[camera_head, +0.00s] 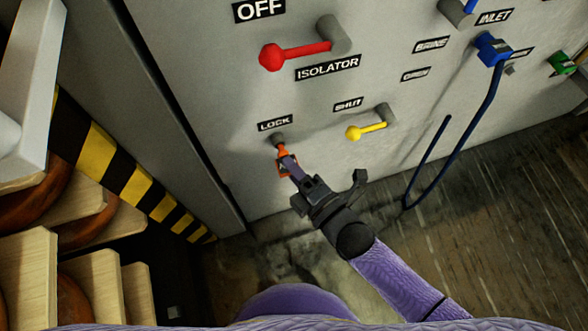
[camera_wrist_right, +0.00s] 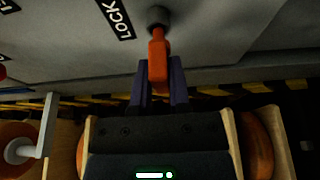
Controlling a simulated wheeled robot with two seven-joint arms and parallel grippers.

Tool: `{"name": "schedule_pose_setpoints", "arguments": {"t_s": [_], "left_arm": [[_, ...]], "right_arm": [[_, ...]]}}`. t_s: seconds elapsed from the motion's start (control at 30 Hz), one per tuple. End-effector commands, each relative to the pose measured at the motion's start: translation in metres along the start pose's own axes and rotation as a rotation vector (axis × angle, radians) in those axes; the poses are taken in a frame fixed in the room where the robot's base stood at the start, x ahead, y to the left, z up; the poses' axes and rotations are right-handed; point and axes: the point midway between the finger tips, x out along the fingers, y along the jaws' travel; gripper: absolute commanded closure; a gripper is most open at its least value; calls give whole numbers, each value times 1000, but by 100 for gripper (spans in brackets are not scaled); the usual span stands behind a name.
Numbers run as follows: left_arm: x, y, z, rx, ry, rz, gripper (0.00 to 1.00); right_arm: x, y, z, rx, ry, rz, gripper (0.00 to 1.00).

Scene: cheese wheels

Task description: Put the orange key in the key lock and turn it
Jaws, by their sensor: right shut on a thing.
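The orange key (camera_head: 284,155) is between the fingers of my right gripper (camera_head: 291,170), which is shut on it. The key lock (camera_head: 278,139) is a small grey cylinder on the panel just under the LOCK label. The key's tip meets the lock's face in the head view. In the right wrist view the key (camera_wrist_right: 158,55) points up to the lock (camera_wrist_right: 158,16) and touches or enters it; how deep it sits I cannot tell. The right gripper's fingers (camera_wrist_right: 159,88) are on both sides of the key. My left gripper is not in view.
The grey panel carries a red isolator handle (camera_head: 295,54), a yellow SHUT lever (camera_head: 367,130) to the right of the lock, and a blue connector (camera_head: 492,50) with a hanging hose. Shelves with cheese wheels (camera_head: 84,228) stand at the left. Wooden floor lies below.

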Motion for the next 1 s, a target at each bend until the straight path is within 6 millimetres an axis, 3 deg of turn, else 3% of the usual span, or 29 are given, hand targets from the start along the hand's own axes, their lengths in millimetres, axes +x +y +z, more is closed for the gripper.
{"name": "schedule_pose_setpoints", "arguments": {"t_s": [0.27, 0.7, 0.73, 0.9, 1.0], "left_arm": [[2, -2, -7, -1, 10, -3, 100], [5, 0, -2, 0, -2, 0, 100], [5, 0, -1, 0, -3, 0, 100], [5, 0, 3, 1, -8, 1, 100], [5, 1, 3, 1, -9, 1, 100]], "right_arm": [[7, 0, 2, 1, 0, 0, 100], [17, 0, 6, 0, 0, 0, 100], [17, 0, 6, 0, 0, 0, 74], [17, 0, 6, 0, 0, 0, 38], [17, 0, 6, 0, 0, 0, 37]]}}
